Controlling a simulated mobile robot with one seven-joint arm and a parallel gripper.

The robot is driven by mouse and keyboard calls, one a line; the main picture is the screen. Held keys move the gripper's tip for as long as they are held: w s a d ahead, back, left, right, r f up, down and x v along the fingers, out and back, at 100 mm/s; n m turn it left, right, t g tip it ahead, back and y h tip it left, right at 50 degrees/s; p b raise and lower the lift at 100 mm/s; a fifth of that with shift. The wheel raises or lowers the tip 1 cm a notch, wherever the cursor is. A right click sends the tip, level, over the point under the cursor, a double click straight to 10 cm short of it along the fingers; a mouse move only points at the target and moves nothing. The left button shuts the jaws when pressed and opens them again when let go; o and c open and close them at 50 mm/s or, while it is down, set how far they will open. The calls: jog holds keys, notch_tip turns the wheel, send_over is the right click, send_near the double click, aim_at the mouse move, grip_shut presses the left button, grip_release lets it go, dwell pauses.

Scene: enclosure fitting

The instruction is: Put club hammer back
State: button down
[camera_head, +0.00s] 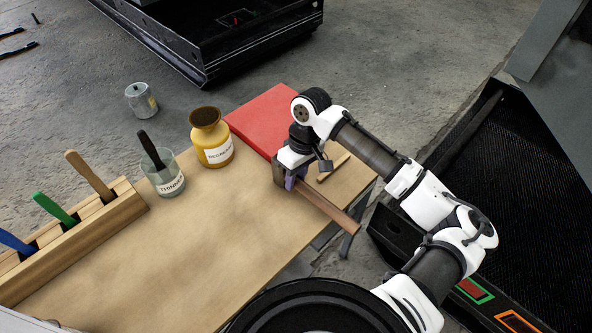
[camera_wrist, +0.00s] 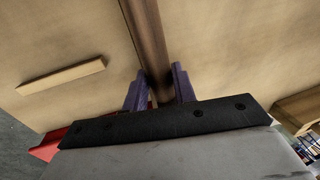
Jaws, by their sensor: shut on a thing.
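The club hammer has a brown wooden handle (camera_head: 331,211) that points to the lower right over the right end of the workbench. What seems to be its head is mostly hidden beside my gripper. My gripper (camera_head: 291,182), with purple fingers, is shut on the handle. In the wrist view, the handle (camera_wrist: 148,38) runs up and away between the two fingers of my gripper (camera_wrist: 160,90). I cannot tell whether the hammer touches the bench top.
A red flat block (camera_head: 262,117) lies at the bench's back edge. A short wooden strip (camera_head: 333,168) lies right of my gripper. A degreaser pot (camera_head: 211,140), a thinner jar (camera_head: 168,180) and a wooden rack (camera_head: 92,236) with handled tools stand to the left. The bench middle (camera_head: 190,245) is clear.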

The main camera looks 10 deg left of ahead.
jog(key=shift+r, duration=0.1)
jog(key=c, duration=1.1)
grip_release()
jog(key=r, duration=0.4)
jog(key=w+d+r+b, duration=0.1)
jog(key=r, duration=0.3)
jog(key=w+r, duration=0.1)
jog(key=r, duration=0.2)
jog(key=shift+d+r+b, duration=0.2)
jog(key=shift+r+b, duration=0.15)
jog(key=shift+r, duration=0.05)
